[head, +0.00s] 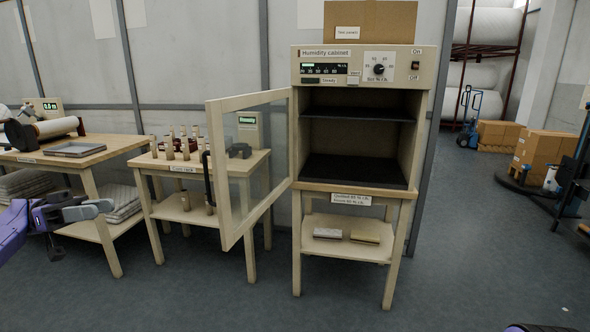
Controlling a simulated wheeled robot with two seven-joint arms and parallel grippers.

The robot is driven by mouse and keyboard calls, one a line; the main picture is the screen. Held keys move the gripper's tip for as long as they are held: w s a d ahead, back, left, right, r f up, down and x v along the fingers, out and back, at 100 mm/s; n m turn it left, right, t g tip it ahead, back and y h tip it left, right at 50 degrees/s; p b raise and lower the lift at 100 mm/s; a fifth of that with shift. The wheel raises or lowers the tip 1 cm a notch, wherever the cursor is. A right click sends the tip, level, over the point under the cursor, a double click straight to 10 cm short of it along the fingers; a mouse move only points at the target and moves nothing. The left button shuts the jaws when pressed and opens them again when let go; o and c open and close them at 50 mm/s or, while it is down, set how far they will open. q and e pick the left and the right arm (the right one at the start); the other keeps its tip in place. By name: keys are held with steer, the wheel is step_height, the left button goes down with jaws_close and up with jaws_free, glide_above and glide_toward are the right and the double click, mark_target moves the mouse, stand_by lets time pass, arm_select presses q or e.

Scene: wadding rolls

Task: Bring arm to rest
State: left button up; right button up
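My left arm comes in from the left edge, purple with a dark grey gripper (98,208). The gripper hangs in front of the left table and the rack table, apart from both, with nothing visible in it. Its fingers are seen at an angle, so their gap is not clear. A sliver of purple at the bottom right edge looks like part of my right arm; its gripper is out of view. The humidity cabinet (423,130) stands at the centre right with its glass door (228,180) swung wide open to the left. Its shelves look empty.
The rack table (152,163) holds several small bottle-like pieces and a meter (249,128). The left table (100,152) bears a roll (57,127) and a grey tray (75,149). Boxes (540,150) and a blue hand truck (470,115) stand back right. The front floor is clear.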

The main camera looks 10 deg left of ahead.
arm_select(q)
steer(key=w+d+f+n+t+y, duration=0.25)
steer(key=w+d+n+t, duration=0.3)
steer(key=w+n, duration=0.35)
steer(key=w+d+f+n+t+y, duration=0.1)
steer(key=w+d+f+n+t, duration=0.4)
steer(key=n, duration=0.5)
steer(key=d+f+n+g+y, duration=0.1)
steer(key=d+f+n+y, duration=0.2)
steer(key=d+f, duration=0.35)
steer(key=d+f+n+g+y, duration=0.2)
steer(key=d+f+y, duration=0.15)
steer(key=f, duration=0.65)
steer(key=d+f+n+g+y, duration=0.1)
steer(key=d+f+n+y, duration=0.15)
steer(key=d+f, duration=0.4)
steer(key=s+f+g+y+p, duration=0.25)
steer(key=s+f+y, duration=0.35)
steer(key=s+f, duration=1.1)
steer(key=s+a+m+g+y, duration=0.1)
steer(key=s+a, duration=0.3)
steer(key=s, duration=0.9)
steer(key=s+a+m+g+y, duration=0.1)
steer(key=s+a+m+y, duration=0.2)
steer(key=s, duration=1)
steer(key=shift+a+f+m+g+p, duration=0.35)
steer(key=shift+a+m+g, duration=0.1)
steer(key=shift+m, duration=0.1)
